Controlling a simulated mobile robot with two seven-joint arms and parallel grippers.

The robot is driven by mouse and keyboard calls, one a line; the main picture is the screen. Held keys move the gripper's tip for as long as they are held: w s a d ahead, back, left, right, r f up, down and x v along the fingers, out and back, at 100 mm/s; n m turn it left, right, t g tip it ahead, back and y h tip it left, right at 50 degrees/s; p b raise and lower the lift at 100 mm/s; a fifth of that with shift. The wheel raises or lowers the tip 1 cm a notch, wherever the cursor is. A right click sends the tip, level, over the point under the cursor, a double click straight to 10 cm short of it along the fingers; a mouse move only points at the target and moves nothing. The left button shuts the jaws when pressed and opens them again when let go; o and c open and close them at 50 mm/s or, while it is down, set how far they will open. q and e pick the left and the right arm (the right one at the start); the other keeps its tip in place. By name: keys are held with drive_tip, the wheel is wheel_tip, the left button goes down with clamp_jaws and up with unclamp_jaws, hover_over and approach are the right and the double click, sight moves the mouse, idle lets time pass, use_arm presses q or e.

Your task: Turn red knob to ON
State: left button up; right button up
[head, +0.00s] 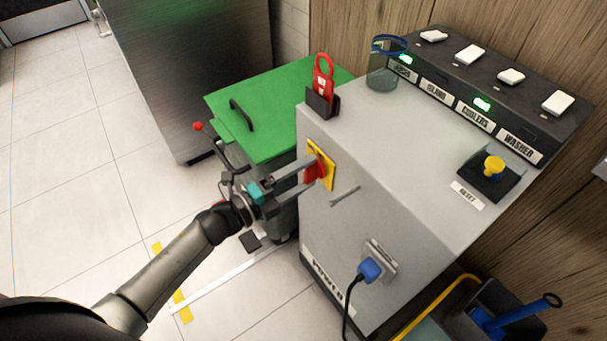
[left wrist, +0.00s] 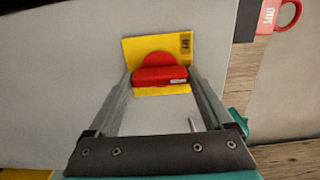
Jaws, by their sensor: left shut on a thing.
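The red knob (head: 315,170) sits on a yellow plate (head: 327,178) on the left face of the grey cabinet (head: 375,185). My left gripper (head: 311,172) reaches it from the left and is shut on the knob. In the left wrist view the red knob (left wrist: 160,76) has a raised bar between my left fingertips (left wrist: 160,80), with a finger at each end. The yellow plate (left wrist: 130,50) shows behind it, with small dark lettering at its upper right corner. The ON marking cannot be read. My right gripper is not in view.
A red padlock (head: 324,75) stands in a black holder on the cabinet's top edge. A metal handle (head: 345,195) sticks out beside the knob. A blue plug (head: 370,269) is lower on the face. A green-lidded bin (head: 270,110) stands behind my gripper.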

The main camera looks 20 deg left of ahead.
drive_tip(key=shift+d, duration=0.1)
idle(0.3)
use_arm(q)
drive_tip(key=o, duration=1.1)
drive_tip(key=shift+o, duration=0.2)
drive_tip(key=shift+s+a, duration=0.15)
drive_tip(key=p+v, duration=0.2)
drive_tip(key=v, duration=1.3)
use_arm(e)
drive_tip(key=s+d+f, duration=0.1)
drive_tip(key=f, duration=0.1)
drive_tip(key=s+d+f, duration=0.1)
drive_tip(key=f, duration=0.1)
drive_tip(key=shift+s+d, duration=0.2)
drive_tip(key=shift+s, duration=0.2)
use_arm(q)
drive_tip(key=shift+p, duration=0.3)
